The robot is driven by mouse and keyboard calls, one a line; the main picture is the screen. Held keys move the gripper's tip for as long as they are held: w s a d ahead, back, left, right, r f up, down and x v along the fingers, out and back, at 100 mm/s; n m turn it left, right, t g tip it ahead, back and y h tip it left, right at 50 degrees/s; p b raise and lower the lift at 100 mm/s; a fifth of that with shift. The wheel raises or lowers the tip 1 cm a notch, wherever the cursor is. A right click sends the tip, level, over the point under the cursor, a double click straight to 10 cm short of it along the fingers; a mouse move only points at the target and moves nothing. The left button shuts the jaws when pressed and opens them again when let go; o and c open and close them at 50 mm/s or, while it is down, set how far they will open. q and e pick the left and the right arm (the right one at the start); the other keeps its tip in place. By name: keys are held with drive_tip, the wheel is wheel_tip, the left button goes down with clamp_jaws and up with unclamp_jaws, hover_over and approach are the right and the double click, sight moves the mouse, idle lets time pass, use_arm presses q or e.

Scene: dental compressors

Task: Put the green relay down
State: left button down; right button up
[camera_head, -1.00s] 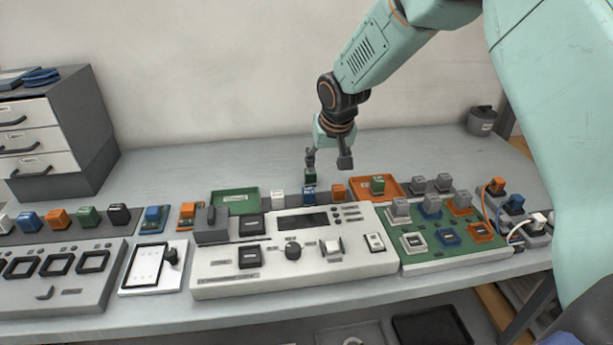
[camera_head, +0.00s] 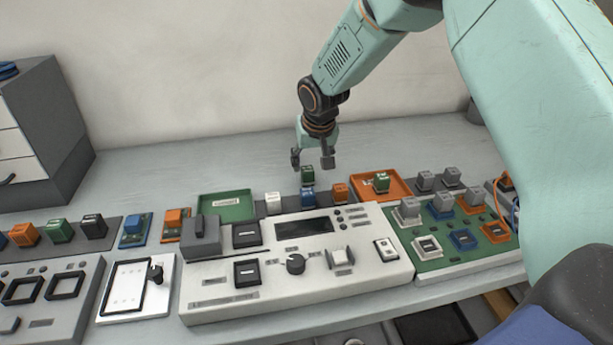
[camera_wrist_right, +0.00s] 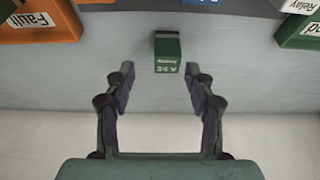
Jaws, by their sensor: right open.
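The green relay (camera_head: 307,174) is a small dark green block. It stands just behind a blue relay (camera_head: 308,196) at the back of the panel. In the right wrist view the green relay (camera_wrist_right: 168,52) rests on the grey table, with white lettering on its near face. My right gripper (camera_head: 311,161) is above and behind it. In the wrist view the two fingers of my right gripper (camera_wrist_right: 160,74) are spread apart, one on each side of the relay, with clear gaps. My left gripper is not in view.
An orange tray (camera_head: 400,188) marked Fault in the wrist view holds another green block (camera_head: 381,182). A green tray (camera_head: 250,207) lies to the left. White (camera_head: 273,203) and orange (camera_head: 340,192) relays flank the blue one. The table behind is clear.

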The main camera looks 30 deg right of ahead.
sight(308, 170)
drive_tip(key=f, duration=0.2)
drive_tip(key=shift+w+a+f, duration=0.15)
drive_tip(key=shift+a+f, duration=0.15)
drive_tip(key=shift+a, duration=0.05)
drive_tip(key=shift+a+f, duration=0.15)
drive_tip(key=shift+f, duration=0.1)
drive_tip(key=shift+w+d+f, duration=0.3)
drive_tip(key=shift+w+f, duration=0.1)
drive_tip(key=shift+f, duration=0.1)
drive_tip(key=shift+c, duration=0.6)
drive_tip(key=shift+s+a+r, duration=0.25)
drive_tip(key=shift+s+r, duration=0.1)
drive_tip(key=shift+r, duration=0.05)
drive_tip(key=c, duration=0.4)
drive_tip(key=shift+w+d+f, duration=0.15)
drive_tip(key=shift+w+f, duration=0.05)
drive_tip(key=shift+f, duration=0.1)
drive_tip(key=c, duration=0.5)
drive_tip(key=shift+s+r, duration=0.1)
drive_tip(key=shift+s, duration=0.05)
clamp_jaws()
